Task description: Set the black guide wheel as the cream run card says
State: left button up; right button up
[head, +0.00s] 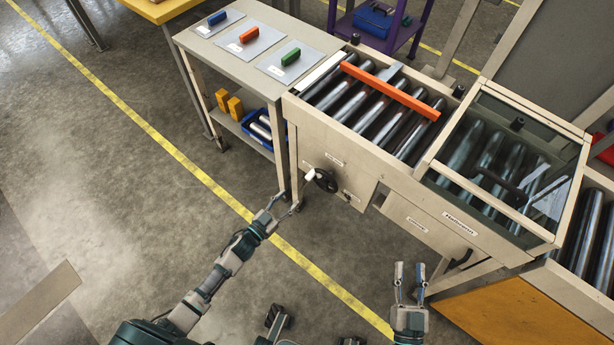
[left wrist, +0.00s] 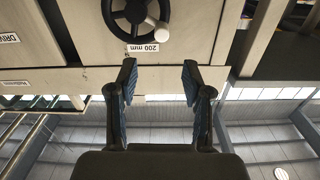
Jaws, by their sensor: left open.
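The black guide wheel (head: 326,182) is on the front panel of the cream roller machine, with a white knob at its left. In the left wrist view the wheel (left wrist: 124,14) shows at the top, cut by the edge, above a "200 mm" label (left wrist: 142,48). My left gripper (head: 284,204) is open and empty, in front of the panel, below and left of the wheel. Its two fingers (left wrist: 158,82) are apart, with nothing between them. My right gripper (head: 410,268) is open and empty, lower right. I cannot make out a cream run card.
An orange bar (head: 391,86) lies across the rollers. A glass-covered section (head: 500,160) is on the right. A side table (head: 205,42) holds blue, orange and green blocks on grey plates. An orange-yellow panel (head: 520,312) is at lower right. Floor at left is clear.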

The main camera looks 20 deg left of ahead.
aim_at(307, 179)
pick_arm(q)
jog(key=b+x, duration=0.1)
jog(key=x, duration=0.7)
jog(key=b+x, duration=0.1)
jog(key=x, duration=0.3)
jog(key=shift+s+d+f+b, duration=0.1)
jog(key=shift+d+b, duration=0.2)
jog(key=shift+b, duration=0.05)
jog(key=c, duration=0.7)
jog(key=shift+a+f, duration=0.1)
jog(key=shift+a, duration=0.3)
grip_shut()
jog(key=shift+a+f, duration=0.25)
jog(key=shift+a, duration=0.2)
jog(key=shift+s+d+r, duration=0.1)
jog(key=shift+d+r, duration=0.15)
jog(key=shift+d, duration=0.3)
jog(key=shift+a+f, duration=0.1)
jog(key=shift+a, duration=0.15)
pick_arm(e)
jog(key=s+r+t, duration=0.3)
jog(key=r+t, duration=0.2)
jog(key=shift+s+a+r+m+t, duration=0.2)
jog(key=shift+r+m+t, duration=0.1)
jog(key=shift+m, duration=0.1)
